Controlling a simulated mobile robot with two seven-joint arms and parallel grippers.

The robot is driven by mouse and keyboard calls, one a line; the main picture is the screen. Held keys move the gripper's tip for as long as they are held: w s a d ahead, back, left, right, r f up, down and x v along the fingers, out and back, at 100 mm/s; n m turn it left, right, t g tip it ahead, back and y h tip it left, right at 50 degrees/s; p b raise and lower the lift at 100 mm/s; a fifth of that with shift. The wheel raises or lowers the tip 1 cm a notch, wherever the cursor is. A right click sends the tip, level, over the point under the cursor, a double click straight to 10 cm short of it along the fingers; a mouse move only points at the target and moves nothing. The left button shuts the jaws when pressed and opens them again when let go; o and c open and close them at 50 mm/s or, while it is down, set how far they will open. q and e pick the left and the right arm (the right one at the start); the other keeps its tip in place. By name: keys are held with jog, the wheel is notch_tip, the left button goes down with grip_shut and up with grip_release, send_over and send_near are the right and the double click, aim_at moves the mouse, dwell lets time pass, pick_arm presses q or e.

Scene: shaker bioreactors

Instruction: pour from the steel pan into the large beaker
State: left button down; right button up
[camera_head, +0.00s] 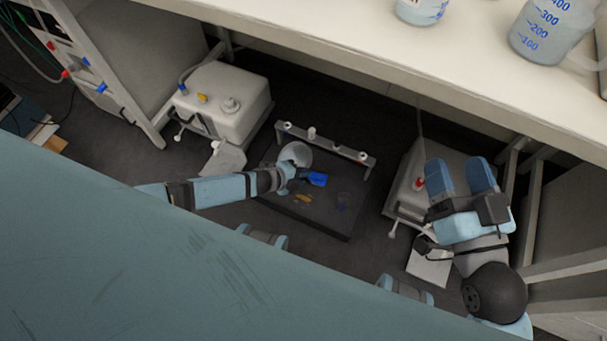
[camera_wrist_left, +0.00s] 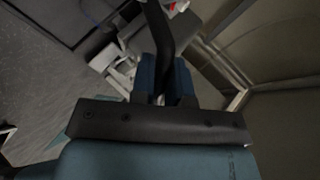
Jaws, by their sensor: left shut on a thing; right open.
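The large beaker (camera_head: 545,32) stands upright on the white bench at the top right, with blue graduations up to 400 and its top cut off. My left gripper (camera_head: 316,179) is low, over the dark floor area below the bench front. In the left wrist view its blue fingers are shut on a dark handle (camera_wrist_left: 157,35). A pale round bowl shape (camera_head: 296,153), which looks like the steel pan, is right beside this gripper; its contents cannot be made out. My right gripper (camera_head: 462,176) is open and empty at the right, its two blue fingers apart.
A smaller beaker (camera_head: 422,9) stands on the white bench (camera_head: 330,22) at the top. White box-shaped devices stand under the bench at left (camera_head: 228,98) and right (camera_head: 410,190). A grey rail frame (camera_head: 325,142) lies between them. Bench legs border the right side.

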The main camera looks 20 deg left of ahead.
pick_arm(q)
jog(key=shift+a+h+b, duration=0.3)
jog(key=shift+b, duration=0.25)
pick_arm(e)
jog(key=shift+a+f+g, duration=0.1)
jog(key=shift+f+g, duration=0.2)
jog(key=shift+f, duration=0.65)
pick_arm(q)
jog(key=shift+s, duration=0.1)
pick_arm(e)
jog(key=shift+f, duration=0.2)
pick_arm(q)
jog(key=b, duration=0.1)
jog(key=a+t+h+b, duration=0.1)
jog(key=shift+s+a+n+b, duration=0.15)
jog(key=shift+s+n+b, duration=0.15)
jog(key=shift+b, duration=0.05)
pick_arm(e)
notch_tip(320, 180, down, 3)
jog(key=shift+a+f+n+g, duration=0.1)
jog(key=shift+n+g, duration=0.2)
jog(key=shift+g, duration=0.4)
pick_arm(q)
jog(key=shift+a+t, duration=0.15)
jog(key=shift+t, duration=0.15)
pick_arm(e)
jog(key=shift+w+f, duration=0.1)
jog(key=shift+f, duration=0.05)
